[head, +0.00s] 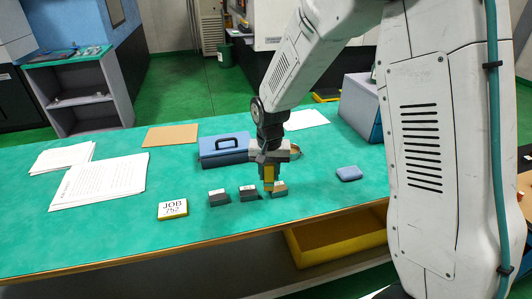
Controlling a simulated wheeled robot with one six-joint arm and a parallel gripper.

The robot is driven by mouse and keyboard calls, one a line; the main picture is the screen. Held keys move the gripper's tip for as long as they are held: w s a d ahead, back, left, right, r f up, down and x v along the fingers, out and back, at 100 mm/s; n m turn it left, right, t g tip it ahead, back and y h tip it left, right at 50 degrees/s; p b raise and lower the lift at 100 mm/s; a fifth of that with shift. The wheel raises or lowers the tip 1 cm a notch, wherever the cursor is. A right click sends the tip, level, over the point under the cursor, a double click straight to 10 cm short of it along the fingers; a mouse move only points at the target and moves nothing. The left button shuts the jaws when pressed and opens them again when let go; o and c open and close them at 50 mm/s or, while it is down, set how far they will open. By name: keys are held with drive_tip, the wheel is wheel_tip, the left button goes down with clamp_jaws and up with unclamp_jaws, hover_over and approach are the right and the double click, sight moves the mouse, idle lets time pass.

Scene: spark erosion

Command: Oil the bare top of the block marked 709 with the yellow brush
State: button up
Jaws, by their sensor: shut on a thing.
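My gripper (269,160) points straight down over the bench and is shut on the yellow brush (269,174). The brush hangs upright, its lower end at the left part of the rightmost dark block (281,190). I cannot tell whether it touches that block. A tan patch shows on this block's top, right of the brush. Two more dark blocks stand to its left, the middle one (249,194) and the left one (219,198), with pale patches on top. The block numbers are too small to read, so I cannot tell which is 709.
Papers (100,182) lie at left.

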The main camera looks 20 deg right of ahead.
drive_tip(key=shift+d+r, duration=0.1)
drive_tip(key=shift+r, duration=3.6)
drive_tip(key=shift+f, duration=0.1)
